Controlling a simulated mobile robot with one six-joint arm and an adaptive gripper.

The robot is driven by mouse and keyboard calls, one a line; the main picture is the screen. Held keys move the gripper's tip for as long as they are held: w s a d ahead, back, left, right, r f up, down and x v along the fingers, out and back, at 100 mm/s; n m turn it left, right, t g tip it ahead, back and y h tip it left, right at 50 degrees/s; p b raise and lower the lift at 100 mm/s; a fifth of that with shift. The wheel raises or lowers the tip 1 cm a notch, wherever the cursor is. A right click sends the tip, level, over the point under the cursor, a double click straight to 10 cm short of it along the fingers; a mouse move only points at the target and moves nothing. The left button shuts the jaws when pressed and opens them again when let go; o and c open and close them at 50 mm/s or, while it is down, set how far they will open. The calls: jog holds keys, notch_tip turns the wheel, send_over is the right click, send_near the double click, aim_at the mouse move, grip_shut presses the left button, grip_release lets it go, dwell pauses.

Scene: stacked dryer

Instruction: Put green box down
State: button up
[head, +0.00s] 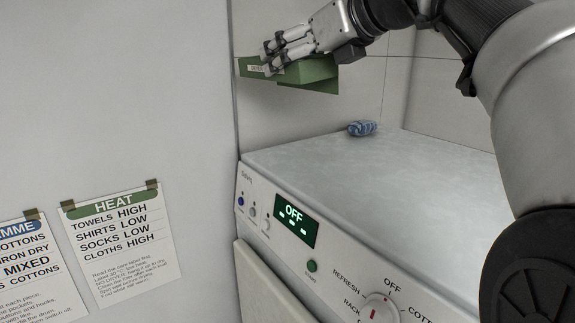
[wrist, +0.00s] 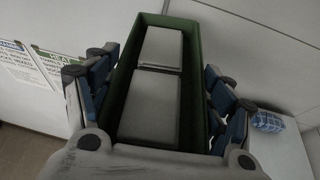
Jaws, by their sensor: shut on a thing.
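The green box (head: 317,71) is held in the air above the back left of the dryer top (head: 330,160). In the head view my gripper (head: 270,58) is shut on it, with the fingers along its side. In the wrist view the green box (wrist: 190,30) is open-topped and sits between the two finger pads. Grey blocks (wrist: 153,100) lie inside it. The box is clear of the dryer top; a gap shows beneath it.
A blue patterned bundle (head: 362,128) lies at the back of the dryer top. The rest of the top is bare. A panel with a lit OFF display (head: 295,222) and a dial (head: 379,308) runs along the front. A wall stands on the left with paper notices (head: 120,240).

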aim_at(294, 179)
jog(key=shift+s, duration=0.5)
jog(key=f+b, duration=0.1)
jog(key=f, duration=0.4)
jog(key=f+b, duration=0.2)
jog(key=f, duration=0.3)
jog(key=f+b, duration=0.2)
jog(key=f, duration=0.3)
jog(key=shift+w+f, duration=0.15)
jog(key=shift+w, duration=0.1)
jog(key=shift+c, duration=0.2)
jog(key=shift+f+b, duration=0.3)
jog(key=shift+f, duration=1.8)
jog(key=shift+f, duration=0.1)
jog(key=o, duration=1)
jog(key=shift+o, duration=0.2)
jog(key=shift+f+b, duration=0.2)
jog(key=shift+b, duration=0.35)
